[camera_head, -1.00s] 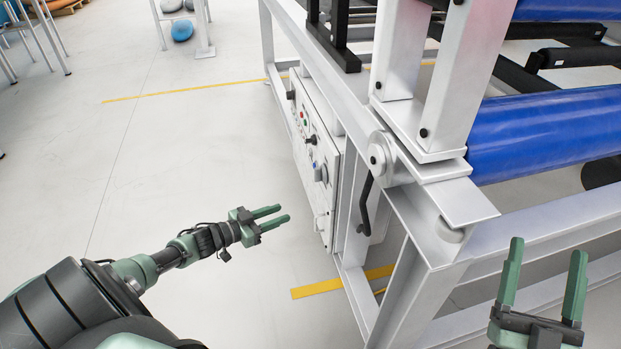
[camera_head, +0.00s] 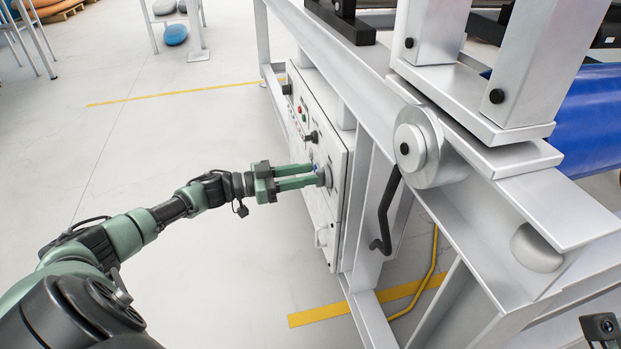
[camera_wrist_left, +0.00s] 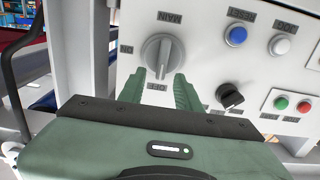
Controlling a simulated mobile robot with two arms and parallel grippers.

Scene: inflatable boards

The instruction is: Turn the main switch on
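The main switch is a large grey rotary knob (camera_wrist_left: 162,54) on the front of a white control panel (camera_wrist_left: 205,62). In the left wrist view the "MAIN" and "OFF" labels beside it appear upside down. In the head view the knob (camera_head: 327,175) is partly hidden behind my left fingertips. My left gripper (camera_head: 313,174) is open, its two green fingers pointing at the panel. In the left wrist view the fingertips (camera_wrist_left: 160,76) are on either side of the knob's grip ridge; I cannot tell whether they touch it.
Near the knob are a blue button (camera_wrist_left: 236,35), a white button (camera_wrist_left: 280,45), a black selector (camera_wrist_left: 230,96), and green and red buttons. The panel sits inside a grey metal frame (camera_head: 500,225) with a black crank handle (camera_head: 384,215).

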